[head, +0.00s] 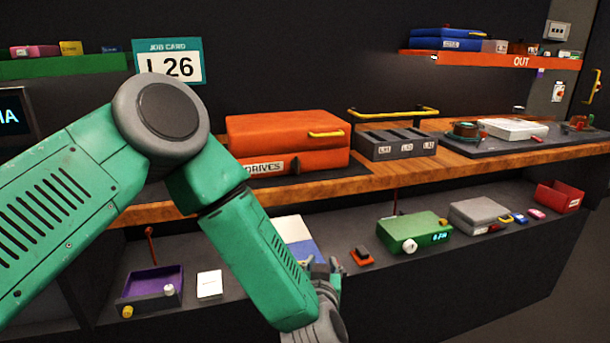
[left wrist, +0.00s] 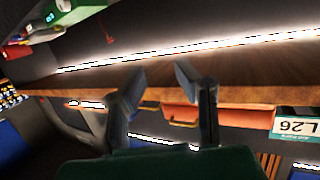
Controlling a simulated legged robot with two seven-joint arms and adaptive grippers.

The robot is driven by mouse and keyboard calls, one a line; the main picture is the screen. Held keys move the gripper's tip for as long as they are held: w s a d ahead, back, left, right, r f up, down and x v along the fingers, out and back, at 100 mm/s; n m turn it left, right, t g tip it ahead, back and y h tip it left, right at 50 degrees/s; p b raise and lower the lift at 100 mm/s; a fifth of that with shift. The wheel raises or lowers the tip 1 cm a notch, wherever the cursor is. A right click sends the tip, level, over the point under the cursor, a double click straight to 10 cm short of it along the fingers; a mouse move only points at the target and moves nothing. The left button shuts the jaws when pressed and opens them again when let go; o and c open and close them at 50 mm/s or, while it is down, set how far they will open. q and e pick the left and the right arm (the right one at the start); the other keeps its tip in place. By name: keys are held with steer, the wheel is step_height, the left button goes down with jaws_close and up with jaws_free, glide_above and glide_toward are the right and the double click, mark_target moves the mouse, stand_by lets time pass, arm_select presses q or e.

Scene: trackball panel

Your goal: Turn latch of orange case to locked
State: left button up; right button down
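The orange case (head: 285,132) sits closed on the wooden bench, with a yellow handle (head: 325,134) on its front and a "DRIVES" label (head: 265,167) at its lower left. An orange shape that looks like the case (left wrist: 240,117) shows upside down in the left wrist view. My left gripper (head: 334,266) is low in front of the lower shelf, below the case and apart from it. In the left wrist view its two fingers (left wrist: 165,75) stand apart with nothing between them. My right gripper is not in view.
A grey labelled box (head: 395,143) stands right of the case, under a yellow rail. The lower shelf holds a purple tray (head: 150,284), a green device (head: 414,228) and a grey box (head: 480,213). My left arm hides part of the bench left of the case.

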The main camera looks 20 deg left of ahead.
arm_select(q)
steer(key=w+r+n+y, duration=0.2)
steer(key=w+r+y, duration=0.1)
steer(key=r, duration=0.4)
steer(key=n+y, duration=0.3)
steer(key=y, duration=0.1)
glide_toward(299, 167)
steer(key=b+x, duration=0.3)
steer(key=x, duration=0.6)
steer(key=shift+f, duration=0.1)
steer(key=shift+w+a, duration=0.25)
steer(key=shift+a, duration=0.05)
jaws_close()
